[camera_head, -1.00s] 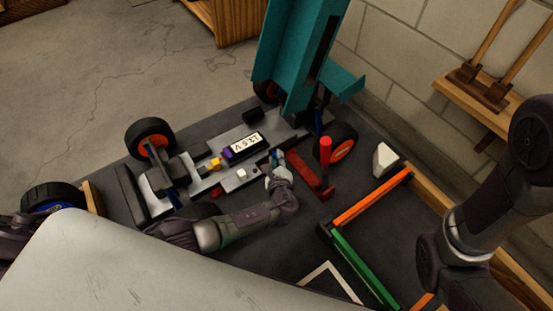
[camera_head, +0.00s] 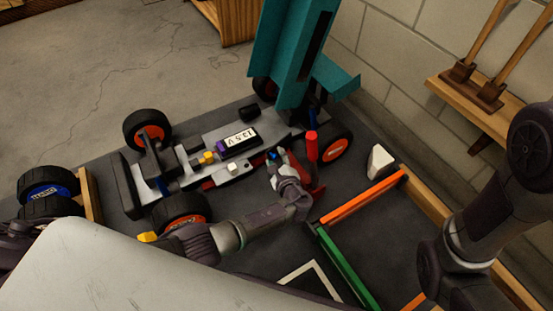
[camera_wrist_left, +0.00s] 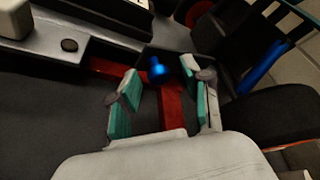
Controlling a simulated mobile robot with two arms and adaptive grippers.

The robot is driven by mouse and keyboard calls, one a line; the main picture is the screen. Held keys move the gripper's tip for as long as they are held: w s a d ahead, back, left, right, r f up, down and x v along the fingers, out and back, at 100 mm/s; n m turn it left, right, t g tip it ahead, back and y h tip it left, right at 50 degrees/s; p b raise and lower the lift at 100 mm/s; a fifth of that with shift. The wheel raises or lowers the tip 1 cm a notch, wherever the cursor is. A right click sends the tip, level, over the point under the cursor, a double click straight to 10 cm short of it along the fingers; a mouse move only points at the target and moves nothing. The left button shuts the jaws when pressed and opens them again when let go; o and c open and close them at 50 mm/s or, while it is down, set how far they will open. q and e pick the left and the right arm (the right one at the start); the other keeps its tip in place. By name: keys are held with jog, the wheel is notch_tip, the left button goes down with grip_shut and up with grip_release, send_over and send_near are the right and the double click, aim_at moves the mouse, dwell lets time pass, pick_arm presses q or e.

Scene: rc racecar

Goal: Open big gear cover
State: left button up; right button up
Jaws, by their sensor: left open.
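The race car's grey chassis (camera_head: 214,133) lies open on the dark table, with its teal body shell (camera_head: 297,55) raised. A red part (camera_head: 316,184) with an upright red cylinder (camera_head: 311,146) is by the chassis's near right side. My left gripper (camera_head: 275,157) is just left of it, open and empty. In the left wrist view, a blue knob (camera_wrist_left: 158,70) shows between the open teal-padded fingers, near a red bar (camera_wrist_left: 172,105) running toward the palm. I cannot tell for certain which part is the big gear cover. My right gripper is out of view.
The battery (camera_head: 242,139) sits in the chassis. Loose wheels (camera_head: 48,185) are at the left. An orange bar (camera_head: 364,197), a green bar (camera_head: 345,266) and a white block (camera_head: 380,161) lie at the right. Bare table lies near the front.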

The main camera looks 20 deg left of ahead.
pick_arm(q)
notch_tip(320, 180, up, 10)
dwell(0.7)
